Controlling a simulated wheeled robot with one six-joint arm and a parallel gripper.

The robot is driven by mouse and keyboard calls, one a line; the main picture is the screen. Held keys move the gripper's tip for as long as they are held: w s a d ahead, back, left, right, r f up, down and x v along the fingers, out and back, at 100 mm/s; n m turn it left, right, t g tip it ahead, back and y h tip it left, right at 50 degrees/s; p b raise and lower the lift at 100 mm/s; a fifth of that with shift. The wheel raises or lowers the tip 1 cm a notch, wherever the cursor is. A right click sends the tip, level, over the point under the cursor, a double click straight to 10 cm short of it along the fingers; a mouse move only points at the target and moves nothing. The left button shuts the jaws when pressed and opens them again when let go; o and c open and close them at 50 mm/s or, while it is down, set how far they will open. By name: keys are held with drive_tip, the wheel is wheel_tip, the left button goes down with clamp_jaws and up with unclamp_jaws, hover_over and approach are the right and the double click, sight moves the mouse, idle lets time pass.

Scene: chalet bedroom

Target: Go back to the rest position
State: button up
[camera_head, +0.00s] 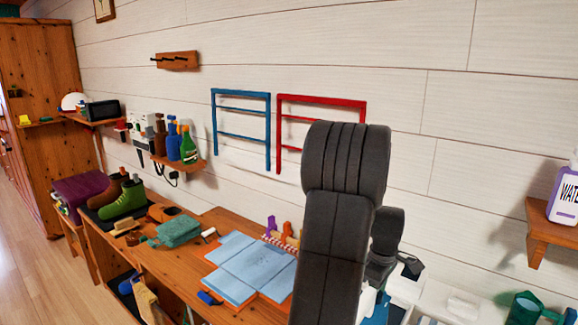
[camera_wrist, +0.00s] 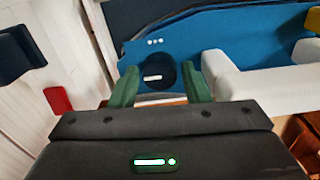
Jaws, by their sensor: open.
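My gripper (camera_wrist: 160,88) shows in the wrist view with its two green fingers apart and nothing held between them. Beyond the fingers are a blue panel (camera_wrist: 225,45) and a dark round opening or disc behind the gap. My dark grey arm (camera_head: 335,220) stands up in the middle of the head view and hides part of the bench and wall. The gripper itself cannot be made out in the head view.
A wooden bench (camera_head: 185,262) along the wall holds boots (camera_head: 123,200), a folded green cloth (camera_head: 178,231) and blue sheets (camera_head: 250,262). Blue (camera_head: 241,94) and red (camera_head: 320,99) racks hang above. A shelf (camera_head: 548,236) with a jug (camera_head: 566,195) is at right. Floor (camera_head: 45,265) at left is clear.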

drive_tip(key=m, duration=0.7)
drive_tip(key=shift+m, duration=0.4)
drive_tip(key=m+p, duration=0.1)
drive_tip(key=m, duration=0.6)
idle(0.4)
